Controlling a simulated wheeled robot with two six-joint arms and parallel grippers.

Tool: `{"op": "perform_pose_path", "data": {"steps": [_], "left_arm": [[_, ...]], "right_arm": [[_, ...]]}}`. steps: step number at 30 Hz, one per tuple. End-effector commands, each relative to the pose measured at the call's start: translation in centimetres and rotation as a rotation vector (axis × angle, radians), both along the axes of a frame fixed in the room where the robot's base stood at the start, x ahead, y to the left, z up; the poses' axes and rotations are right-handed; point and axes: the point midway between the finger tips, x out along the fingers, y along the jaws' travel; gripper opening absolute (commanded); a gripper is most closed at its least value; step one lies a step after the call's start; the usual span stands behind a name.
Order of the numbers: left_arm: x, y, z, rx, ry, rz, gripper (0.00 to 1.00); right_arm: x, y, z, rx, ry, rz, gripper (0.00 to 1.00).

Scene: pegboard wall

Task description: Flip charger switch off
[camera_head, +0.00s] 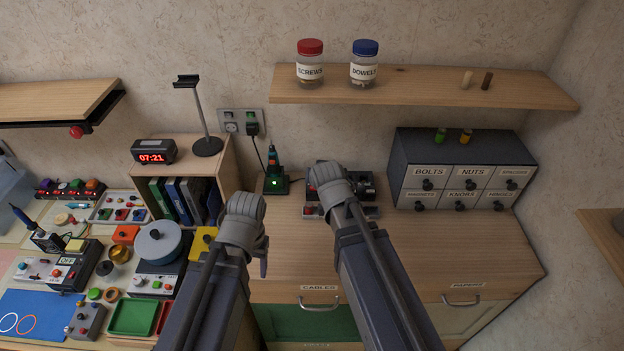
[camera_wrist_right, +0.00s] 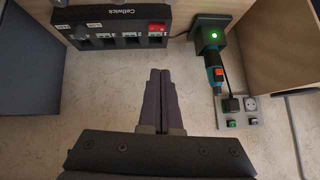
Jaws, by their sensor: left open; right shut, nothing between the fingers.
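A dark Cellwick charger (camera_wrist_right: 110,28) with several slots and a red switch (camera_wrist_right: 157,28) at its right end shows in the right wrist view. In the head view the charger (camera_head: 362,187) stands on the counter, partly hidden behind my right wrist. My right gripper (camera_wrist_right: 160,72) is shut and empty, its fingertips pointing toward the charger's front and apart from the red switch. In the head view its fingers are hidden by the wrist. My left gripper (camera_head: 262,264) is open, low in front of the counter; little of its fingers shows.
A green-lit dock with a cordless tool (camera_head: 272,178) stands left of the charger. A wall outlet with switches (camera_head: 241,122) and a plug is behind it. A grey drawer cabinet (camera_head: 407,150) stands at the right. The counter's front right (camera_head: 440,250) is clear.

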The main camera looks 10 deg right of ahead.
Motion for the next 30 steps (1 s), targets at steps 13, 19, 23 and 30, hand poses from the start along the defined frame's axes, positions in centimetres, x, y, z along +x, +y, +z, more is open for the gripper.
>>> {"op": "perform_pose_path", "data": {"steps": [13, 19, 23, 30], "left_arm": [[0.0, 0.0, -0.4, 0.0, 0.0, 0.0, 0.61], [0.0, 0.0, -2.0, 0.0, 0.0, 0.0, 0.61], [0.0, 0.0, -3.6, 0.0, 0.0, 0.001, 0.61], [0.0, 0.0, -7.0, 0.0, 0.0, 0.0, 0.61]], "right_arm": [[0.3, 0.0, -0.4, 0.0, 0.0, 0.0, 0.0], [1.7, -0.1, -2.0, 0.001, 0.0, -0.001, 0.0], [3.3, -0.3, -3.6, 0.001, 0.0, -0.001, 0.0], [6.7, -0.5, -7.0, 0.0, 0.0, 0.0, 0.0]]}}
